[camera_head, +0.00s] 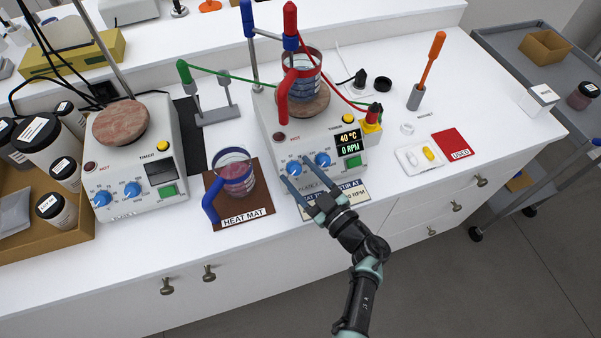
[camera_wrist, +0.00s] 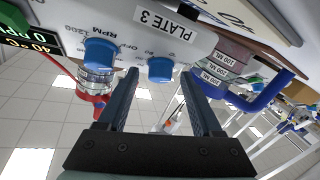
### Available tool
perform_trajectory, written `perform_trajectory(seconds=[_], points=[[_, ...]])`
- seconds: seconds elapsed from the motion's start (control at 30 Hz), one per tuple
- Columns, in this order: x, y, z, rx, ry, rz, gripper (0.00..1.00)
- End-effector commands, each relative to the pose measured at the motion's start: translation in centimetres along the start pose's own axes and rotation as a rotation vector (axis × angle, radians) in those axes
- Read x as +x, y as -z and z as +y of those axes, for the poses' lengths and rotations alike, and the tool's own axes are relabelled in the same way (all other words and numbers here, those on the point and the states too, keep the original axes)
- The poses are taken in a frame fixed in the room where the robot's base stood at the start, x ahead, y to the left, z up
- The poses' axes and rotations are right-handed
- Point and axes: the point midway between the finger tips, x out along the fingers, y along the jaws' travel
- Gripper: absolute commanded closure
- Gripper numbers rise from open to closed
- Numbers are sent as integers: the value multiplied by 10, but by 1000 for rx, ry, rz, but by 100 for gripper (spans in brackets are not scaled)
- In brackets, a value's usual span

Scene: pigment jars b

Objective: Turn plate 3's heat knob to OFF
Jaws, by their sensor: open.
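Plate 3 (camera_head: 262,112) is a white hotplate at the centre of the head view. Its display (camera_head: 348,142) reads 40 °C and 0 RPM. Its label (camera_wrist: 163,24) reads upside down in the wrist view. The blue heat knob (camera_head: 294,168) is the left of two knobs on the front; it also shows in the wrist view (camera_wrist: 160,69). Its pointer direction cannot be made out. The blue RPM knob (camera_head: 322,159) is beside it, also in the wrist view (camera_wrist: 99,52). My gripper (camera_head: 297,175) is open, its fingers (camera_wrist: 160,78) on either side of the heat knob; contact is unclear.
A beaker (camera_head: 302,75) with a red holder stands on plate 3. A blue-handled beaker (camera_head: 235,172) on the heat mat (camera_head: 262,200) is close at left. Another hotplate (camera_head: 128,160) stands further left. A sign (camera_head: 349,193) lies under my gripper.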

Motion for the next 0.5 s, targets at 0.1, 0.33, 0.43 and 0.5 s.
perform_trajectory(seconds=[0.1, 0.33, 0.43, 0.5], points=[[-4, 0, 0, 1, -1, 0, 33], [-43, -1, 1, 1, -6, -2, 33], [-66, -1, 1, 1, -6, -2, 33], [-82, -1, 0, 0, -6, -2, 33]])
